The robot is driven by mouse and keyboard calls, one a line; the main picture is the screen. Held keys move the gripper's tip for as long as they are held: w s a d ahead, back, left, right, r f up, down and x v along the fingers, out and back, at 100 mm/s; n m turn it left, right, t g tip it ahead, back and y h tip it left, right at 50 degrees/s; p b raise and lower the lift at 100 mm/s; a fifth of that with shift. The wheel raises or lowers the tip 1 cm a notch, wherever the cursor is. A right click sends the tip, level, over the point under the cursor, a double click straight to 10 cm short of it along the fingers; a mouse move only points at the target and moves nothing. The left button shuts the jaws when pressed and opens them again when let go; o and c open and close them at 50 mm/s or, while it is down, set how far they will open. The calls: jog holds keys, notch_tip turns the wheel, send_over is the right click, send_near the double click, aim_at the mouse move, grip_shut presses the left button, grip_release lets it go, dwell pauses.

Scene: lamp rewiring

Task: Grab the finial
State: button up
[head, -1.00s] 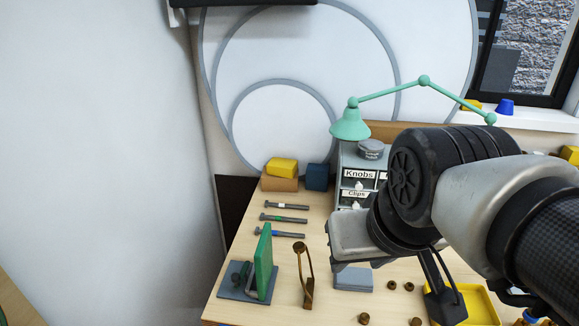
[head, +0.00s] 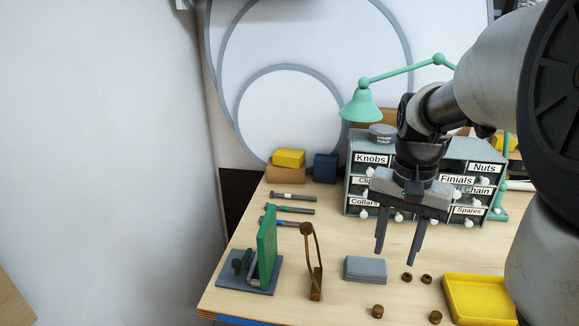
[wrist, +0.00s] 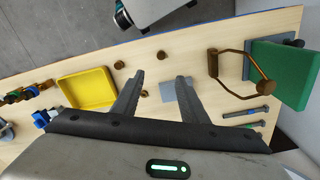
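Several small brown metal pieces stand on the table; I cannot tell which is the finial. Two, a front-left piece (head: 378,311) and a front-right piece (head: 435,317), are nearer me. The other two, a back-left piece (head: 407,277) and a back-right piece (head: 426,279), stand close together. A drawer labelled Finials (head: 457,180) is in the grey cabinet behind. My gripper (head: 397,256) is open and empty, fingers pointing down above the table, in front of the cabinet. The wrist view shows its two fingers (wrist: 160,80) apart with nothing between them.
A yellow tray (head: 478,299) lies to the right of the brown pieces, a grey-blue block (head: 365,269) to their left. A brass loop (head: 312,262) and a green upright panel (head: 267,249) stand further left. The grey drawer cabinet (head: 425,165) and green lamp (head: 361,105) are behind.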

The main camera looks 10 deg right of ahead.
jog(key=b, duration=0.1)
send_over(378, 309)
jog(key=f, duration=1.2)
jog(key=shift+d+f, duration=0.2)
jog(key=f, duration=0.2)
jog(key=f+b, duration=0.1)
jog(key=f, duration=0.1)
jog(key=shift+s+a, duration=0.1)
jog(key=shift+a, duration=0.1)
jog(key=shift+f, duration=0.65)
grip_shut()
